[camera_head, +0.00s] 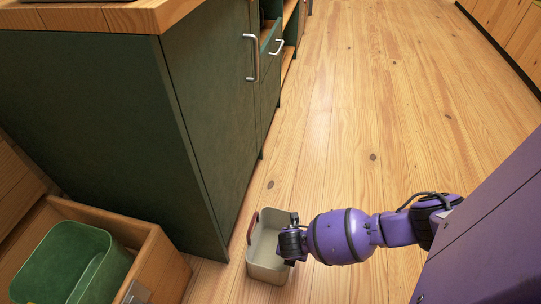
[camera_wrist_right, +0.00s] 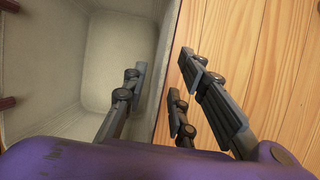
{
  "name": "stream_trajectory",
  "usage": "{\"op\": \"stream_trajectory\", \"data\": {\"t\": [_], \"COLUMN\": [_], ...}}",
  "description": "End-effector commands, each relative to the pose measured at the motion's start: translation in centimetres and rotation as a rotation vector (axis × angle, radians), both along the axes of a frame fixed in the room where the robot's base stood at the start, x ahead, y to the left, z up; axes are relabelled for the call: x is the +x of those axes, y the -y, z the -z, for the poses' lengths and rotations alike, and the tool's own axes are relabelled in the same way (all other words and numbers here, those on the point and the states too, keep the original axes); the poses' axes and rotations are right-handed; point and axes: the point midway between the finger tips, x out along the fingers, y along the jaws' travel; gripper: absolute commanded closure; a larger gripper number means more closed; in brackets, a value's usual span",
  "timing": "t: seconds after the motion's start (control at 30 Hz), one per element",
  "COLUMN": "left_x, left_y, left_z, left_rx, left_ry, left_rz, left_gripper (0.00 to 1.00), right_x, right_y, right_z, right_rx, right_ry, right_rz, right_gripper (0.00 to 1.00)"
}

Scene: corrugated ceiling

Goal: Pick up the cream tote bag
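The cream tote bag (camera_head: 268,245) stands upright on the wooden floor, open at the top, with a dark red handle (camera_head: 252,228) at its left side. My right gripper (camera_head: 291,243) is at the bag's right wall. In the right wrist view the bag's inside (camera_wrist_right: 105,55) looks empty. There the right gripper (camera_wrist_right: 161,70) straddles the wall, one finger inside the bag and the other outside over the floor. The fingers are apart, with a gap visible around the wall. My left gripper is not in view.
A dark green cabinet (camera_head: 205,120) with metal handles stands just left of the bag. A wooden drawer (camera_head: 165,265) holding a green bin (camera_head: 70,265) is at the lower left. The floor (camera_head: 350,100) ahead and to the right is clear.

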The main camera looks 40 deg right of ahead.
Motion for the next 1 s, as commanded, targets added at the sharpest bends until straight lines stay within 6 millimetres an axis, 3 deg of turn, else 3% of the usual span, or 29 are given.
{"op": "stream_trajectory", "data": {"t": [0.4, 0.63, 0.83, 1.0], "left_x": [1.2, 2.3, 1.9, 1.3], "left_y": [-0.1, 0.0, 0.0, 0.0], "left_z": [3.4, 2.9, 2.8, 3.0], "left_rx": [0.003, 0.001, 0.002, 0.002], "left_ry": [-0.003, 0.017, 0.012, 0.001], "left_rz": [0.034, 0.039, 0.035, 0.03], "left_gripper": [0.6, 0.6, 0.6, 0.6], "right_x": [1.2, 1.3, 1.2, 1.2], "right_y": [1.4, 1.5, 1.5, 1.5], "right_z": [4.7, 4.7, 4.7, 4.7], "right_rx": [0.002, 0.001, 0.002, 0.003], "right_ry": [0.0, 0.002, 0.001, 0.002], "right_rz": [0.001, 0.0, 0.001, 0.001], "right_gripper": [0.74, 0.74, 0.99, 1.0]}}
